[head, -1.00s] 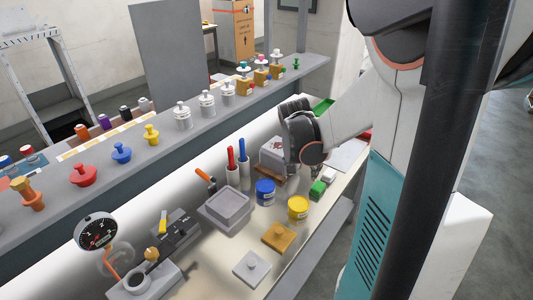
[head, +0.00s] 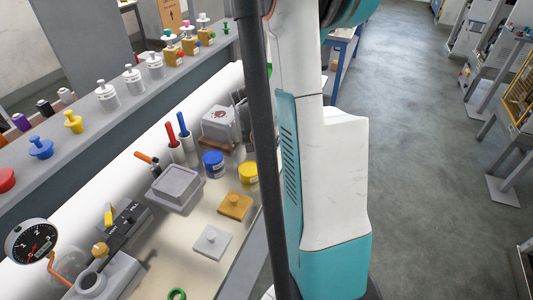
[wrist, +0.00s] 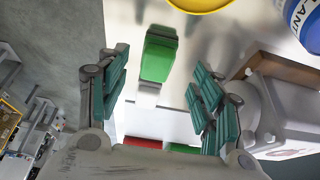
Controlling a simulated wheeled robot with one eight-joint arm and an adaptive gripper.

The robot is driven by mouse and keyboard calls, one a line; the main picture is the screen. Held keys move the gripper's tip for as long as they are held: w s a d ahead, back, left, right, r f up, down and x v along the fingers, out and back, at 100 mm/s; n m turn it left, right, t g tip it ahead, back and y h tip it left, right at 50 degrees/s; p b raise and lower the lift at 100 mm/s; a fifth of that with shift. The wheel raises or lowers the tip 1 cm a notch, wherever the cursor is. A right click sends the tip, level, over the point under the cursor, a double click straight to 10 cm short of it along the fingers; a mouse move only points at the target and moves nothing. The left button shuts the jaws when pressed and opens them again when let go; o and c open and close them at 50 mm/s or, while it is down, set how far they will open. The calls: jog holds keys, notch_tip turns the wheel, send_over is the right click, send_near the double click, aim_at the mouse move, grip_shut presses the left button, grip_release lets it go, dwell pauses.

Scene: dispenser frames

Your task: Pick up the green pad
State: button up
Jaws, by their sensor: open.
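In the wrist view, a green block (wrist: 158,55) lies on the pale bench top between the lines of my two fingers. Its near side is a brighter green than its top. My gripper (wrist: 157,82) is open and empty, its teal-padded fingers apart on either side; I cannot tell its exact height above the block. Farther down, a flat green piece (wrist: 184,148) and a flat red piece (wrist: 143,142) show beside a white sheet, partly hidden by my gripper. In the head view my own column hides the green block and most of my gripper.
A yellow tub (head: 248,174) and a blue tub (head: 213,164) stand close by, as does a grey box on a brown base (head: 218,124). A grey lidded box (head: 176,188) and knobbed plates lie nearer. A raised shelf (head: 122,121) runs behind. Open floor (head: 430,150) is at right.

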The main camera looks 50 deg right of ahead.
aim_at(265, 150)
jog(key=b+x, duration=0.1)
jog(key=x, duration=0.3)
jog(key=shift+s, duration=0.15)
jog(key=shift+r, duration=0.15)
jog(key=shift+c, duration=0.6)
jog(key=c, duration=1)
jog(key=shift+r, duration=0.1)
notch_tip(265, 150, up, 20)
jog(key=p, duration=0.6)
jog(key=shift+o, duration=0.4)
jog(key=shift+p, duration=0.3)
